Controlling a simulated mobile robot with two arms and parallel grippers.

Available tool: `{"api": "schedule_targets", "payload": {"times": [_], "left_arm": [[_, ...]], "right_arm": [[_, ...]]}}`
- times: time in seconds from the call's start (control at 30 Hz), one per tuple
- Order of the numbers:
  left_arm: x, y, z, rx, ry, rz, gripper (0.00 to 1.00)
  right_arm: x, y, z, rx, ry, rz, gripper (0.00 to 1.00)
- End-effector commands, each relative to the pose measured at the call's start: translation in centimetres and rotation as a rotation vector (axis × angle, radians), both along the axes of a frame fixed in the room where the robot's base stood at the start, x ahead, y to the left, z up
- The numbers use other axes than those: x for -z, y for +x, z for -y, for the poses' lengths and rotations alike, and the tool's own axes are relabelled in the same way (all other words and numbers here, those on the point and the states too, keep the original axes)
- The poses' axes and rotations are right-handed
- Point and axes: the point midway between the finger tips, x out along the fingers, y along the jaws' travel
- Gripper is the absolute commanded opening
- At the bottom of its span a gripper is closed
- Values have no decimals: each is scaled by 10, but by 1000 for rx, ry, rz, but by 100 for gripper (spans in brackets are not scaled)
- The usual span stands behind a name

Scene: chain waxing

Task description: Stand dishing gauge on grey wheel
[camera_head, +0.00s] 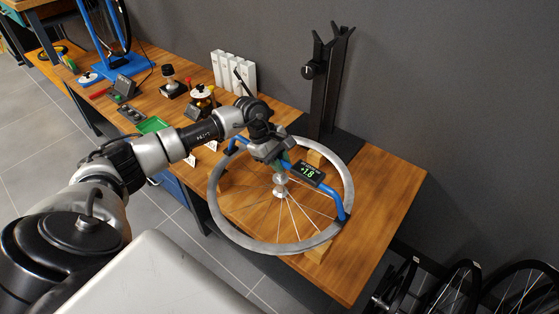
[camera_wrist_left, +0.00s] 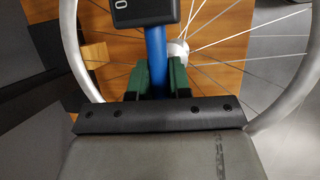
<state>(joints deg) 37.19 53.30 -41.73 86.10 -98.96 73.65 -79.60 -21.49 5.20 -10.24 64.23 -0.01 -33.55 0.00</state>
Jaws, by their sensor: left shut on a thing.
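The grey wheel (camera_head: 223,222) lies flat on wooden blocks on the workbench. Its hub and spokes show in the middle. The dishing gauge is a blue bar (camera_head: 332,192) with a black display (camera_head: 308,173) reading about +1.8. It spans the wheel, with its ends near the rim on opposite sides; I cannot tell whether they touch it. My left gripper (camera_head: 282,162) is shut on the gauge's bar above the hub. My right gripper is not in view.
A tall black stand (camera_head: 328,85) rises behind the wheel. White boxes (camera_head: 233,72), small tools, a green tray (camera_head: 153,125) and a blue repair stand (camera_head: 122,66) occupy the bench's left part. The bench's right end (camera_head: 390,190) is clear. More wheels (camera_head: 455,290) stand below on the right.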

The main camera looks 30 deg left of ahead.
Motion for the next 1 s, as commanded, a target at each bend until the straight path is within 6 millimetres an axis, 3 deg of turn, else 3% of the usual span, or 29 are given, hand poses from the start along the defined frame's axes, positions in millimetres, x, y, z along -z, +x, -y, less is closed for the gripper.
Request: {"api": "schedule_targets", "payload": {"times": [0.3,0.33,0.5,0.8,1.0], "left_arm": [[-1,0,0,-1,0,2,0],[-1,0,0,-1,0,2,23],[0,0,0,0,0,1,48],[-1,0,-1,0,1,-1,48],[-26,-4,-12,-2,3,3,48]], "right_arm": [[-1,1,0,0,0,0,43],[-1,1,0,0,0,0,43],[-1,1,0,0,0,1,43],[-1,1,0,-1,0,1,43],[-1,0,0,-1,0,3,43]]}}
